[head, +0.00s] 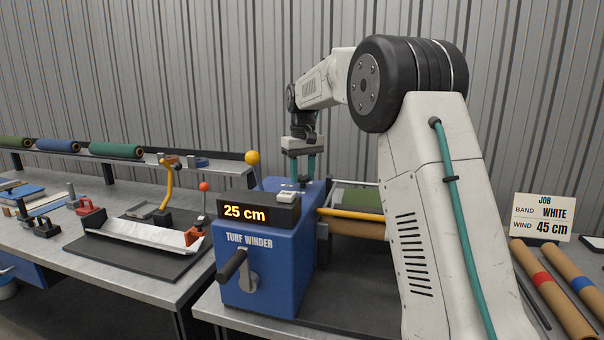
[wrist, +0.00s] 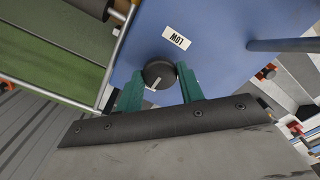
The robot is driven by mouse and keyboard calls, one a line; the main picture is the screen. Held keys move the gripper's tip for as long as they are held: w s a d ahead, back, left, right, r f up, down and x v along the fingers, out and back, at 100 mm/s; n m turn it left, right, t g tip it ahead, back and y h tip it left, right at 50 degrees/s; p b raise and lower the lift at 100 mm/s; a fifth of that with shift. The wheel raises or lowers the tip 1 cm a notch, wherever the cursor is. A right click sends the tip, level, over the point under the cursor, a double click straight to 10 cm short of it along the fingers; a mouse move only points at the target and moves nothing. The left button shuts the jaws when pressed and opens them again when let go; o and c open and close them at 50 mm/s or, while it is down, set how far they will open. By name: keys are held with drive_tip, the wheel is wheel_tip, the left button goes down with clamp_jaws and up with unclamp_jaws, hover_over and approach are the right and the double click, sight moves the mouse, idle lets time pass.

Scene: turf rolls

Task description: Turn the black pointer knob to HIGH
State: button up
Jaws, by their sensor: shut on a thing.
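The black pointer knob (wrist: 158,71) sits on the blue top of the turf winder (wrist: 215,75) in the wrist view. Its white pointer line is on the side away from the LOW label (wrist: 176,38), which reads upside down. No HIGH label shows. My gripper (wrist: 160,76) has its two green fingers on either side of the knob, shut on it.
The winder's display (head: 245,212) reads 25 cm. A yellow-balled lever (head: 252,158) stands beside my gripper. A crank handle (head: 233,266) juts from the front. A job card (head: 542,217) reads band WHITE, wind 45 cm.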

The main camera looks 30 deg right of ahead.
sight(303, 176)
drive_tip(key=o, duration=1)
wheel_tip(303, 176, up, 8)
drive_tip(key=shift+f, duration=0.1)
